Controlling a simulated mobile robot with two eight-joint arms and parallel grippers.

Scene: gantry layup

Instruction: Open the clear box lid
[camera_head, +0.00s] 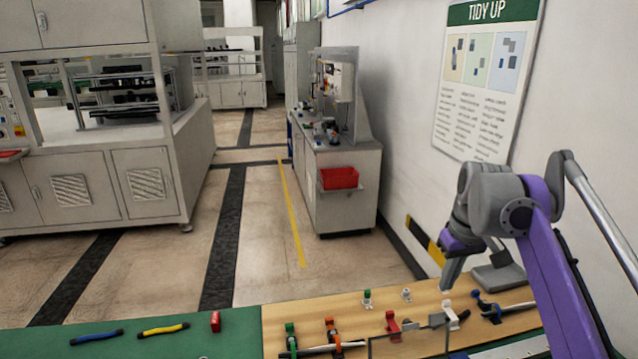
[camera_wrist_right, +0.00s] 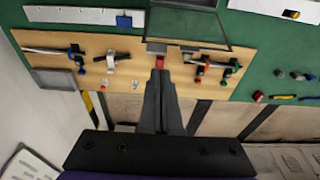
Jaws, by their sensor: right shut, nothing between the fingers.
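A clear box (camera_head: 410,345) with thin dark edges shows at the bottom of the head view, partly cut off. It also shows at the top of the right wrist view (camera_wrist_right: 192,28), with a small grey tab (camera_wrist_right: 156,48) at its edge. Its lid looks closed, though the clear surface is hard to read. My right gripper (camera_head: 446,284) is shut and empty, pointing down above the wooden board. In the right wrist view its fingertips (camera_wrist_right: 160,76) appear just short of a red clamp (camera_wrist_right: 160,62) beside the tab. My left gripper is not in view.
Several coloured clamps and tools, such as a green clamp (camera_head: 291,338) and an orange one (camera_head: 332,334), stand on the wooden board (camera_head: 290,312). A grey tray (camera_head: 500,278) lies at the right.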

